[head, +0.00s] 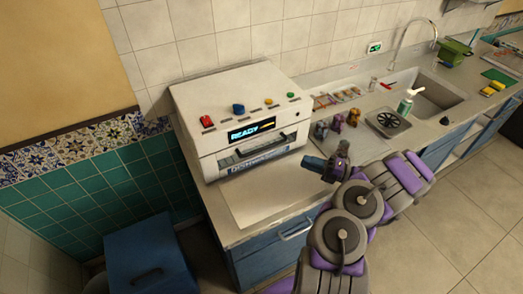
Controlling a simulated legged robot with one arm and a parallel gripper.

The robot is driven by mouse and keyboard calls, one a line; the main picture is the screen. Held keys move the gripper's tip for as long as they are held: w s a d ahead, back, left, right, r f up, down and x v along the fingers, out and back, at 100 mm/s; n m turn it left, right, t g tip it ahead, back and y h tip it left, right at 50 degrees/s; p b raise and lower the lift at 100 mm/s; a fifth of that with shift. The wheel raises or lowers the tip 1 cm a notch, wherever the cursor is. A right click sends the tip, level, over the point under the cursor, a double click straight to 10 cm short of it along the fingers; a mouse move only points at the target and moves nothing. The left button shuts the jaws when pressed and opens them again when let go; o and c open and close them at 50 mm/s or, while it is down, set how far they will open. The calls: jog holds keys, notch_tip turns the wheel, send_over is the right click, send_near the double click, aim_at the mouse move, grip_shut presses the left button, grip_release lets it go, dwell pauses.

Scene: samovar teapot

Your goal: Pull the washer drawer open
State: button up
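The washer (240,90) is a white box on the counter against the tiled wall, with a lit "READY" display. Its drawer (225,167) is at the lower front, with a dark handle (268,149) and a blue lettered strip below it. The drawer looks shut. My gripper (307,162) is to the right of the washer's front, above the counter and apart from the handle. It points left towards the drawer side. It is small and dark, so I cannot tell whether its fingers are open. It seems to hold nothing.
Bare counter (262,202) lies before the washer. Small coloured figures (337,124), a round black grate (388,122), a green-and-white bottle (405,104) and a sink (432,92) are to the right. A blue bin (150,255) stands on the floor at left.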

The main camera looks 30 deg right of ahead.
aim_at(264, 148)
jog(key=shift+b+x, duration=2.1)
jog(key=shift+x, duration=6.2)
jog(key=shift+w+r, duration=0.1)
jog(key=shift+r, duration=0.05)
jog(key=shift+c, duration=0.4)
grip_shut()
